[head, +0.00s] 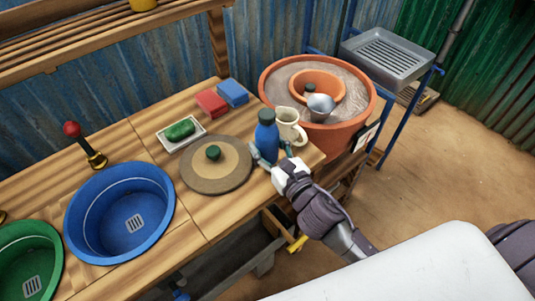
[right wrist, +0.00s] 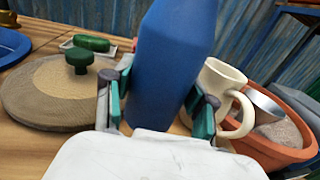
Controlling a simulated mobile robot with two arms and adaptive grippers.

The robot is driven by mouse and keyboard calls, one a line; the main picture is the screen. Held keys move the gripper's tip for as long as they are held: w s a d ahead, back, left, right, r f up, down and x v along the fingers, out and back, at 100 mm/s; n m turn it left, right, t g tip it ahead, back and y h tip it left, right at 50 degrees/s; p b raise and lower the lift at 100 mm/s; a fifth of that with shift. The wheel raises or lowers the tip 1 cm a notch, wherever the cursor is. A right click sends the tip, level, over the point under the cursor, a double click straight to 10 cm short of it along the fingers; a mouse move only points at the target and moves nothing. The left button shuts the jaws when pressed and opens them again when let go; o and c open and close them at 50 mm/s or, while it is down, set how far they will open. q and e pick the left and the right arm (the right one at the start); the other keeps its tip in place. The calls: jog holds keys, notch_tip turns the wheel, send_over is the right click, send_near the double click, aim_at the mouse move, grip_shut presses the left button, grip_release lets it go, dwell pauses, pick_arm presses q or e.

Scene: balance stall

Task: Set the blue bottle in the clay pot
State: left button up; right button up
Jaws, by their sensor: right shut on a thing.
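The blue bottle (head: 266,138) with a dark cap is upright near the right end of the wooden counter. My right gripper (head: 271,156) is shut around it; the right wrist view shows a finger on each side of the blue bottle (right wrist: 172,65). The large clay pot (head: 283,107) stands just beyond the counter's right end. My left gripper is out of view.
A cream mug (head: 289,122) stands close beside the bottle, toward the clay pot. A round lid (head: 196,177) with a green knob lies left. Red (head: 211,102) and blue (head: 232,92) blocks lie behind. A grey rack tray (head: 357,59) stands beyond the pot.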

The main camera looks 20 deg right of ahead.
aim_at(273, 162)
jog(key=shift+f+b, duration=0.35)
jog(key=shift+f, duration=1.25)
jog(key=shift+f, duration=0.15)
jog(key=o, duration=1.4)
